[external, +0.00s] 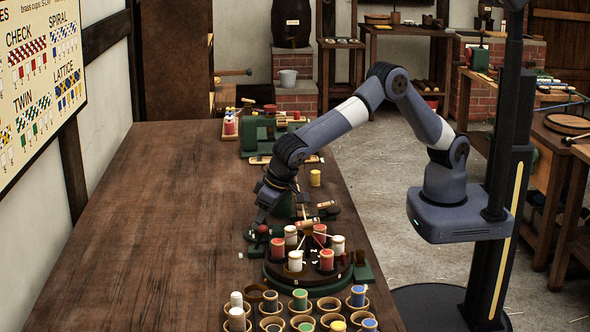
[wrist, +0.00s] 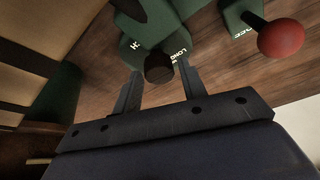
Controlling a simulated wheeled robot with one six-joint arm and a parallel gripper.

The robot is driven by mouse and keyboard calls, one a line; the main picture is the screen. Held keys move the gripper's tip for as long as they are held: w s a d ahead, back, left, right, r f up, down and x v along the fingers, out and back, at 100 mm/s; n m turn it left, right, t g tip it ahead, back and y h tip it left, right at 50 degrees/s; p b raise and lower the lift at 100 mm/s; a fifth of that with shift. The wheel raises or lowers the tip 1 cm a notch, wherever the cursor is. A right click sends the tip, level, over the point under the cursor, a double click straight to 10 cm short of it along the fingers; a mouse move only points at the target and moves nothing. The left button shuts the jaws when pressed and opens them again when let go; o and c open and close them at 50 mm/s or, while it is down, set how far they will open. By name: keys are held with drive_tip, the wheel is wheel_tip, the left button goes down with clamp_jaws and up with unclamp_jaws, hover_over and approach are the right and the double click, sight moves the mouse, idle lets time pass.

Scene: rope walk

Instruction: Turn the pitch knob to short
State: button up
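The pitch knob (wrist: 159,68) is dark and round in the wrist view, on the face of a green housing (wrist: 133,30). Pale lettering beside it reads "LONG" on the right; partly hidden letters on the left look like part of "SHORT". I cannot make out a pointer on the knob. My gripper (wrist: 159,88) is open, with one finger on each side of the knob and a gap showing to each. In the external view, my gripper (external: 264,218) is low over the table by the green machinery, and the knob cannot be made out there.
A red ball handle (wrist: 281,38) on another green part is right of my gripper in the wrist view. In the external view, a round carousel (external: 287,279) with red and white spools stands nearer the camera, before several spool cups (external: 328,305). The table's left side is clear.

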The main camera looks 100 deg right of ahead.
drive_tip(key=shift+o, duration=1.1)
drive_tip(key=shift+r, duration=0.1)
drive_tip(key=v, duration=1)
drive_tip(key=shift+r, duration=0.25)
drive_tip(key=shift+s, duration=0.1)
drive_tip(key=x, duration=1.1)
drive_tip(key=shift+s+r, duration=0.1)
drive_tip(key=shift+n, duration=0.3)
drive_tip(key=shift+a, duration=0.1)
